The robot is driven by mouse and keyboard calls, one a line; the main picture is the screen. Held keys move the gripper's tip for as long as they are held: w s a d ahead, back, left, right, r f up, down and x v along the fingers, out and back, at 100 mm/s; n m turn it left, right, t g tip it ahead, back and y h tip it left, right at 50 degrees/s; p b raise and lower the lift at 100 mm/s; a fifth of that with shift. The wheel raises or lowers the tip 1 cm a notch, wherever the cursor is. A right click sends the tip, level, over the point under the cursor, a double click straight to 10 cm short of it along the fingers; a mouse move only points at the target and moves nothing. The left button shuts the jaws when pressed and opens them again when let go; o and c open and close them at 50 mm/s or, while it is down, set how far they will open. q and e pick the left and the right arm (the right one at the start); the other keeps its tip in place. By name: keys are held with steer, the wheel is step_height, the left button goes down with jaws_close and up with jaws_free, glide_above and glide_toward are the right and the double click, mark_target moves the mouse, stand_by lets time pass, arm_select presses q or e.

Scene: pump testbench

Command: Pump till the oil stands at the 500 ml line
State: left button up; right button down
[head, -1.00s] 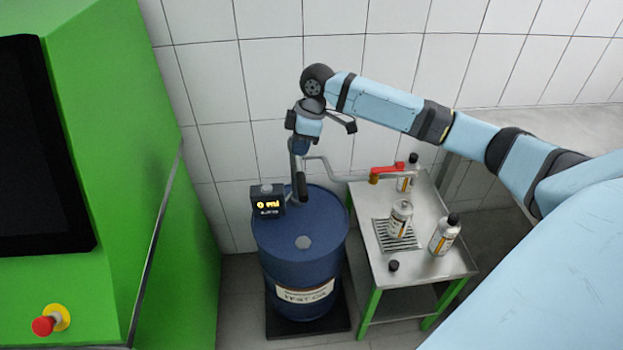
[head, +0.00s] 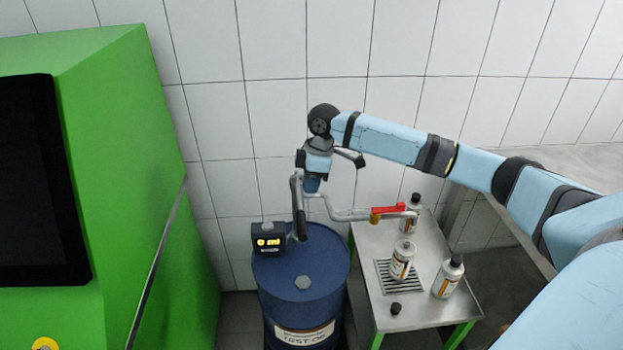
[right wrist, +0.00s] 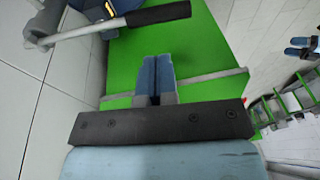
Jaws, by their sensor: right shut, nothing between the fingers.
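A blue oil drum (head: 325,270) carries a hand pump with a dark-gripped lever (head: 300,223). In the right wrist view the lever's black grip (right wrist: 157,14) crosses the top. A small black meter (head: 268,240) with lit yellow characters sits on the drum; its reading is too blurred to tell. A pipe with a red-handled valve (head: 388,209) runs right toward an open-topped bottle (head: 402,262) on the drain grate. The oil level inside cannot be seen. My right gripper (head: 311,186) is just above the lever; its fingers (right wrist: 158,78) are shut and empty. My left gripper is out of view.
A steel table (head: 430,311) holds the grate, two capped bottles (head: 447,277) (head: 411,208) and a loose black cap (head: 396,308). A green machine (head: 140,200) with a dark screen stands left. A tiled wall is close behind the drum.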

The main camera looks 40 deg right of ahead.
mark_target(303, 223)
steer(key=p+x, duration=0.1)
steer(key=x, duration=0.8)
steer(key=shift+a+f, duration=0.1)
steer(key=shift+f, duration=0.25)
steer(key=shift+s+f, duration=0.1)
steer(key=shift+f, duration=0.1)
